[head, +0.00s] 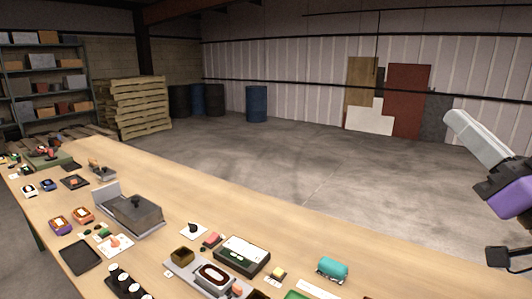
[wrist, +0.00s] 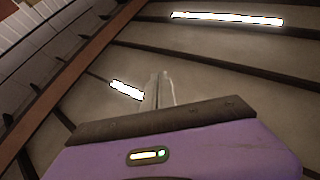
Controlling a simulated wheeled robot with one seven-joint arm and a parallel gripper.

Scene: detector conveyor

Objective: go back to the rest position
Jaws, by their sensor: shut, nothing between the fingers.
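My gripper (head: 478,138) is at the right edge of the head view, raised above the floor and well away from the table's objects. Its pale fingers point up and to the left, with the purple wrist body below them. In the wrist view the fingers (wrist: 159,90) stand close together in the middle with nothing held. Behind them the wrist view shows only the ceiling with its beams and lights, so the gripper is tilted upward. Part of my arm is cut off by the right edge of the head view.
A long wooden table (head: 215,195) crosses the foreground with a grey machine (head: 130,213), a green-grey box (head: 242,255), a teal roll (head: 332,268) and several small items. Beyond it the concrete floor is clear. Pallets (head: 135,106), a blue barrel (head: 256,104) and boards (head: 405,100) stand far back.

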